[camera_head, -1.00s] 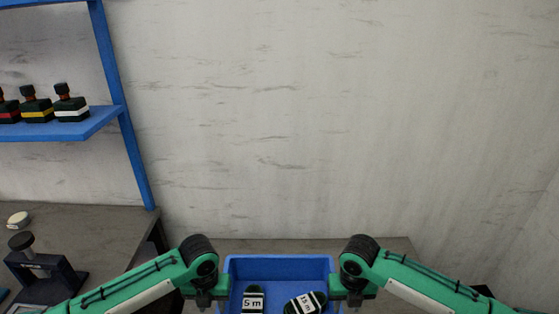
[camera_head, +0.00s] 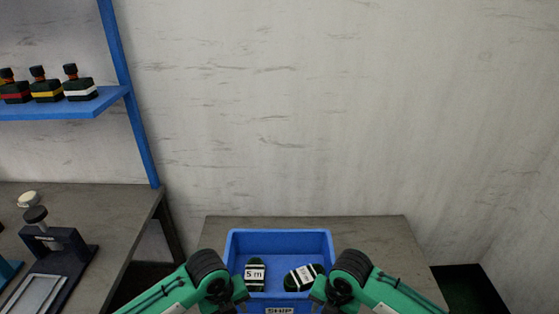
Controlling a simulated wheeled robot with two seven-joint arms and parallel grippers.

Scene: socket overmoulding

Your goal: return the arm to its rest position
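My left gripper (camera_head: 240,291) is at the left wall of a blue bin (camera_head: 278,237), near its front corner. My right gripper (camera_head: 318,290) is at the bin's right wall, also near the front. The fingertips are small and partly hidden by the wrists, so I cannot tell whether they touch or grip the walls. The bin stands on a grey table and has a label on its front that reads "SHIP". Inside lie a dark item marked "5 m" (camera_head: 255,274) and a tilted dark item marked "15 m" (camera_head: 303,277).
A grey table (camera_head: 380,240) lies under and around the bin. On the left, a workbench (camera_head: 110,205) carries a dark press-like fixture (camera_head: 58,247) and a pale round knob-like piece (camera_head: 29,199). A blue shelf (camera_head: 70,106) above holds dark bottles with coloured bands.

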